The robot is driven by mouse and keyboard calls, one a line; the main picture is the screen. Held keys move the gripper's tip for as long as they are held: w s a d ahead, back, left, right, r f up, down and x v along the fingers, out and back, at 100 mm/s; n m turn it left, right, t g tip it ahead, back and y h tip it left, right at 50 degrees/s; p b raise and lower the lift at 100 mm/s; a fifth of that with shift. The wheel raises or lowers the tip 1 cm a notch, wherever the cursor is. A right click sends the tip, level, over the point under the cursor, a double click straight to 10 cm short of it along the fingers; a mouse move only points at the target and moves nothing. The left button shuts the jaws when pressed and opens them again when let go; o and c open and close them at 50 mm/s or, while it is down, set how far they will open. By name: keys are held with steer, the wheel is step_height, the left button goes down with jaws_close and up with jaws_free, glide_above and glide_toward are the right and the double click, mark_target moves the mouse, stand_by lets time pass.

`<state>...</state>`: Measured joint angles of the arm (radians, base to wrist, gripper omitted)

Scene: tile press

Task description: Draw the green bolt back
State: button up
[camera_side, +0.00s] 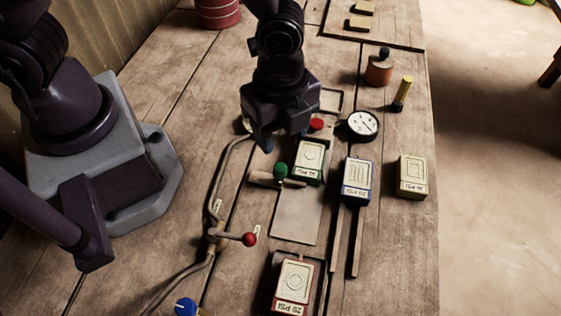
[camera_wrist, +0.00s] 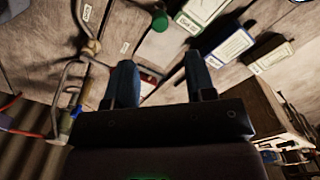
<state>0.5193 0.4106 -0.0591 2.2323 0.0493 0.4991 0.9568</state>
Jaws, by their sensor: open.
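The green bolt's round knob (camera_side: 281,170) stands at the left edge of the green-trimmed block (camera_side: 309,160), over a short pale bar (camera_side: 265,179). The knob also shows in the wrist view (camera_wrist: 159,20), top centre, beyond my fingertips. My gripper (camera_side: 264,140) hangs just behind and to the left of the knob, apart from it. In the wrist view its two blue fingers (camera_wrist: 163,75) are spread with nothing held between them. In the side view the gripper body hides most of the fingers.
A red-knobbed lever (camera_side: 249,239) sits on the bent pipe at left. A blue-trimmed block (camera_side: 356,181), a cream block (camera_side: 411,176) and a gauge (camera_side: 362,124) stand to the right. A red-trimmed block (camera_side: 294,284) is at the front. A bare plate (camera_side: 297,222) lies before the green-trimmed block.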

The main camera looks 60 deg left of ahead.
mark_target(280, 167)
step_height(280, 167, down, 10)
steer(key=shift+r, duration=0.2)
